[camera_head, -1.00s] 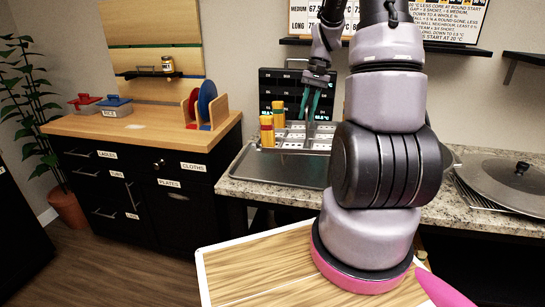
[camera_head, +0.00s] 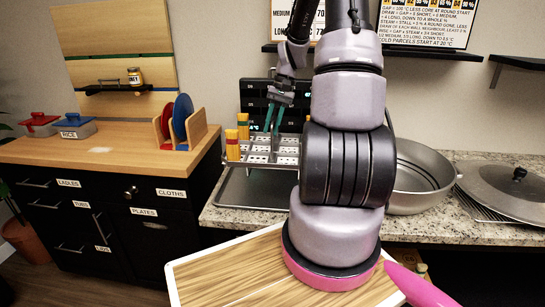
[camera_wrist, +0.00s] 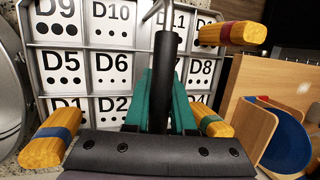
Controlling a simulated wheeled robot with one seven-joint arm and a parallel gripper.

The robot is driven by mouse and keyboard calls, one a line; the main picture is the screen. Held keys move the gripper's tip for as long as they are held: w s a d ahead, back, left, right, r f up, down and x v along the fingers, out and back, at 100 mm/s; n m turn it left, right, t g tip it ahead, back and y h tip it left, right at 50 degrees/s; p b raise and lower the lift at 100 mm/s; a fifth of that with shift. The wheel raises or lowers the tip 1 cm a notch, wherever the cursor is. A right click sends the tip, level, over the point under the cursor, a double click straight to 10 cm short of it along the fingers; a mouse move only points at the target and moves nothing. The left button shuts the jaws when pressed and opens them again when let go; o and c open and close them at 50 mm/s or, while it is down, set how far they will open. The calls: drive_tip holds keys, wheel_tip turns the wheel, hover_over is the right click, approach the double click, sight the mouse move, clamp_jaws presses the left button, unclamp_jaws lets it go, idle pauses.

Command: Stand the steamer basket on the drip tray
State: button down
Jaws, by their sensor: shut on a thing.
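The steamer basket (camera_head: 285,149) is a pale metal grid of square cells. In the wrist view its cells (camera_wrist: 69,68) carry black D-number labels and dots, and banded wooden pegs (camera_wrist: 50,140) stick out at its edges. My gripper (camera_head: 273,118) has green fingers, shut on the basket's black upright handle (camera_wrist: 165,80). The drip tray (camera_head: 243,192) is a dark, shallow tray on the counter, below and in front of the basket. The basket looks raised over the tray's back part; I cannot tell whether they touch. My arm hides the right side of both.
A large grey pot (camera_head: 425,180) stands on the granite counter right of my arm, with a domed lid (camera_head: 505,183) on a rack beside it. A dark panel (camera_head: 257,95) stands behind the basket. A wooden plate rack (camera_head: 180,125) is on the left cabinet.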

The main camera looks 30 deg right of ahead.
drive_tip(key=shift+f, duration=3.15)
drive_tip(key=c, duration=0.8)
unclamp_jaws()
drive_tip(key=shift+f, duration=0.1)
drive_tip(key=shift+o, duration=0.2)
drive_tip(key=s+v, duration=0.1)
drive_tip(key=v, duration=1.1)
drive_tip(key=shift+n+t+h, duration=0.3)
drive_tip(key=shift+t+h, duration=0.2)
drive_tip(key=shift+h, duration=0.2)
drive_tip(key=a+r, duration=0.1)
drive_tip(key=r, duration=0.1)
drive_tip(key=a+r, duration=0.3)
drive_tip(key=r, duration=0.1)
drive_tip(key=shift+s+a+r, duration=0.1)
drive_tip(key=shift+s+a, duration=0.15)
drive_tip(key=shift+s, duration=0.15)
drive_tip(key=s+a+r+n+t, duration=0.1)
drive_tip(key=s+a+r+t, duration=0.5)
drive_tip(key=s+a+r, duration=0.7)
drive_tip(key=s, duration=0.4)
drive_tip(key=shift+a+r+n+t+h, duration=0.25)
drive_tip(key=shift+r+n+t+h, duration=0.05)
drive_tip(key=shift+t, duration=0.1)
